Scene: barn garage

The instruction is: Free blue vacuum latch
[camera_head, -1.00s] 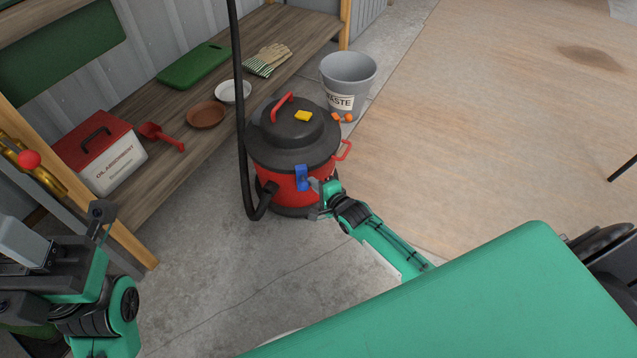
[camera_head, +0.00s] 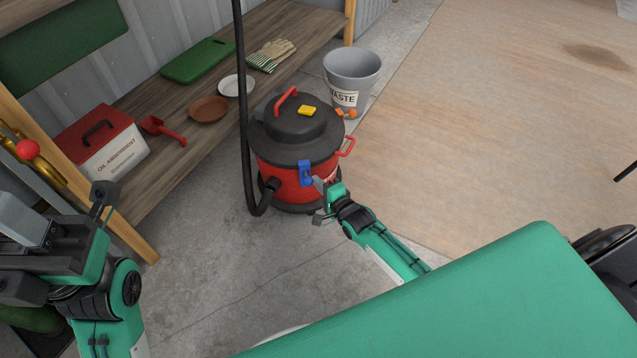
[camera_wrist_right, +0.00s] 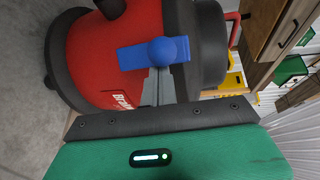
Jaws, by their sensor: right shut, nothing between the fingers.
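The red vacuum (camera_head: 285,180) with a dark grey lid stands on the concrete floor, and its red body fills much of the right wrist view (camera_wrist_right: 90,55). The blue latch (camera_head: 305,173) is on its side just below the lid rim. It shows in the right wrist view (camera_wrist_right: 150,53) with a rounded knob. My right gripper (camera_head: 319,184) is shut and empty, its fingertips right at the latch; the wrist view (camera_wrist_right: 156,78) shows the tips by the knob, and I cannot tell if they touch. My left gripper (camera_head: 104,196) is at the left, far from the vacuum, its finger state unclear.
A black hose (camera_head: 243,110) rises from the vacuum's left side. A grey waste bucket (camera_head: 352,70) stands behind it. A wooden shelf (camera_head: 170,108) at left holds an absorbent box (camera_head: 110,160), a red scoop (camera_head: 163,130), dishes and gloves. Floor in front is clear.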

